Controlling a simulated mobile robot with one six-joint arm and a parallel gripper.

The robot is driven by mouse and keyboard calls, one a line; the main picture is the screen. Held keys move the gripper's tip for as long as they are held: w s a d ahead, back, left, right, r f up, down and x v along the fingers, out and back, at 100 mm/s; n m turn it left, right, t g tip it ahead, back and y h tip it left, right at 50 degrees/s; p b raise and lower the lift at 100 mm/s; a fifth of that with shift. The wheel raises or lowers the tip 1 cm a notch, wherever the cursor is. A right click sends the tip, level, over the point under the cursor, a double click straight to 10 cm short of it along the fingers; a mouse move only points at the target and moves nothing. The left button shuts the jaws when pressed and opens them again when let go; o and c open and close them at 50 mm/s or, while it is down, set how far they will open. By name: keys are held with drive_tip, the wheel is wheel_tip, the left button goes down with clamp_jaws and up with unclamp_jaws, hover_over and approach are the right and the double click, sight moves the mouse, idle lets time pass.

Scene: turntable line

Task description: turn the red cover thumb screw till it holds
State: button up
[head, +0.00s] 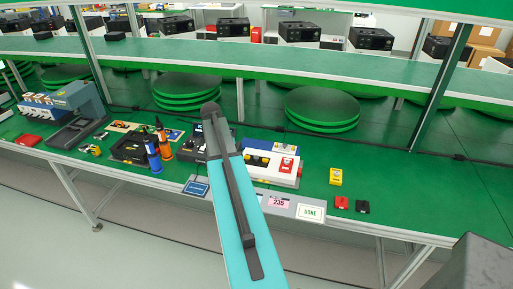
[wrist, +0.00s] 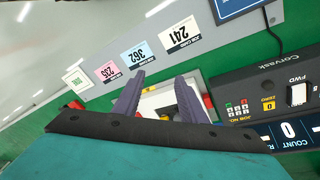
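A white and dark unit (head: 262,172) with a red piece (head: 287,165) on its right side stands on the green bench in the head view. I cannot make out a thumb screw on it. In the wrist view, my gripper (wrist: 160,77) has its two grey-purple fingers apart, with part of a white unit (wrist: 158,100) showing between and beyond them. A little red shows beside the right finger. No held object shows between the fingertips.
A black Corvask controller (wrist: 265,92) lies right of my gripper in the wrist view. Cards line the bench's front edge, with a DONE card (head: 311,212). Blue and orange bottles (head: 153,155) stand left of my arm. A yellow block (head: 336,176) and small red and black pieces lie right.

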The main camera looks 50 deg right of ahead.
drive_tip(key=w+a+f+n+t, duration=0.15)
drive_tip(key=a+f+n, duration=0.35)
drive_tip(key=a, duration=0.5)
drive_tip(key=w+a+f+n, duration=0.2)
drive_tip(key=a+f+n, duration=0.25)
drive_tip(key=a, duration=0.65)
drive_tip(key=w+a+f+n, duration=0.2)
drive_tip(key=a+f+n, duration=0.3)
drive_tip(key=a, duration=0.5)
drive_tip(key=s+a+f+n+y+b, duration=0.15)
drive_tip(key=s+a+f+n, duration=0.35)
drive_tip(key=a+f, duration=0.5)
drive_tip(key=s+a+f+n+g+b, duration=0.1)
drive_tip(key=s+f+b, duration=0.3)
drive_tip(key=s+f, duration=0.7)
drive_tip(key=s+a+f+g+b, duration=0.3)
drive_tip(key=s+a+f+b, duration=0.1)
drive_tip(key=s+f, duration=0.7)
drive_tip(key=shift+s+n+g+b, duration=0.3)
drive_tip(key=shift+s+n+g, duration=0.05)
drive_tip(key=shift+s, duration=0.85)
drive_tip(key=shift+c, duration=0.9)
drive_tip(key=shift+d, duration=0.2)
